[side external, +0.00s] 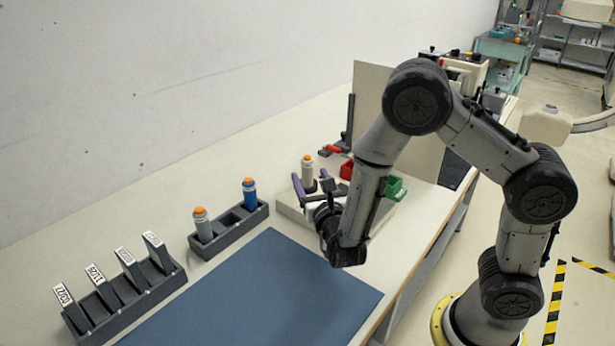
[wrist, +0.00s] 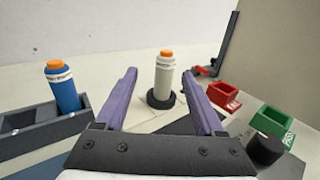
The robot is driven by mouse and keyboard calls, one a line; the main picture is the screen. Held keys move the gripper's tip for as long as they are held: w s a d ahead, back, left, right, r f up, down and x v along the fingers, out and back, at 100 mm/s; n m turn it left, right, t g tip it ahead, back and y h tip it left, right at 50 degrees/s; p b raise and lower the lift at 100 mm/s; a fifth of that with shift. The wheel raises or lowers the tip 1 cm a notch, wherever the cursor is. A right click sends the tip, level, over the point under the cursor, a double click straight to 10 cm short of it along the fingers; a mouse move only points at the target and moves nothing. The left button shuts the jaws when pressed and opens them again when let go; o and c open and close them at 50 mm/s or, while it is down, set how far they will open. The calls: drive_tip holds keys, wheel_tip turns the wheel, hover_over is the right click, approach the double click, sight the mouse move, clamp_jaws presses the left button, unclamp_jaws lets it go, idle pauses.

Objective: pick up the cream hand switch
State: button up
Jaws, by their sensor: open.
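The cream hand switch (side external: 307,172) has an orange button on top. It stands upright in a dark round holder on a pale flat base (side external: 288,206). In the wrist view, the switch (wrist: 163,78) shows between the purple fingers, a little beyond their tips. My gripper (side external: 312,186) is open and empty, close to the switch and on its near side. In the wrist view, both fingers (wrist: 159,82) point toward it, one at each side. I cannot tell whether a finger touches it.
A dark rack (side external: 230,228) holds a grey switch (side external: 202,226) and a blue switch (side external: 249,192). A red bin (wrist: 224,97), a green bin (wrist: 272,121) and a black knob (wrist: 265,148) stand right of the switch. A slotted stand (side external: 130,298) holds labelled plates. The blue mat (side external: 270,300) is clear.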

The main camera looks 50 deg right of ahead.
sight(310, 168)
drive_tip(key=x, duration=0.5)
drive_tip(key=shift+s+d+f, duration=0.1)
drive_tip(key=shift+s+d, duration=0.1)
drive_tip(key=shift+d, duration=0.25)
drive_tip(key=shift+w+d, duration=0.3)
drive_tip(key=shift+w, duration=0.25)
drive_tip(key=shift+c, duration=0.3)
clamp_jaws()
